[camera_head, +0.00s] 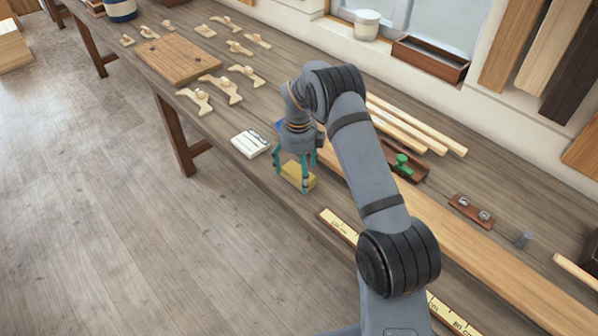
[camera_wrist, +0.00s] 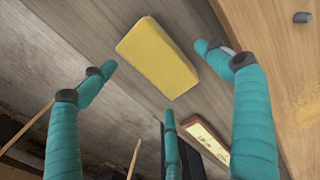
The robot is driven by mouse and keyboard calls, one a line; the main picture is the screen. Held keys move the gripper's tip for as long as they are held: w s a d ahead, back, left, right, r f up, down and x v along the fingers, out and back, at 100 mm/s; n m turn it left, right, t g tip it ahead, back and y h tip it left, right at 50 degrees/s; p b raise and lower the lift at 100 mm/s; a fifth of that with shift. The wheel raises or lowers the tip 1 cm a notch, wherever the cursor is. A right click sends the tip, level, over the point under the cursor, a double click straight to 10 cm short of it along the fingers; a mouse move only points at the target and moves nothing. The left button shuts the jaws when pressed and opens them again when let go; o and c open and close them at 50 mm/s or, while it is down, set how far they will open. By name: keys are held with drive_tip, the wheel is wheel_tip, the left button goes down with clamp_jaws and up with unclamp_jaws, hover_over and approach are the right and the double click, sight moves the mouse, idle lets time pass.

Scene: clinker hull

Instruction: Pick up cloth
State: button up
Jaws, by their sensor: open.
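A white folded piece with dark lines (camera_head: 251,143), which looks like the folded cloth, lies flat near the bench's front edge in the head view. I cannot make it out in the wrist view. My gripper (camera_head: 299,172) is to the right of it, apart from it, with teal fingers pointing down over a yellow block (camera_head: 291,174). In the wrist view my gripper (camera_wrist: 158,75) has its fingers spread and empty, with the yellow block (camera_wrist: 157,55) between and beyond the fingertips. I cannot tell whether any finger touches the block.
A yellow ruler (camera_head: 339,226) lies along the front edge, and also shows in the wrist view (camera_wrist: 206,138). A long plank (camera_head: 490,265) lies to the right. A brown board (camera_head: 178,58) and several wooden pieces lie at the left. A green-topped tool (camera_head: 403,164) sits behind my arm.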

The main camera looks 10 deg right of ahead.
drive_tip(key=shift+f, duration=0.95)
drive_tip(key=c, duration=1.3)
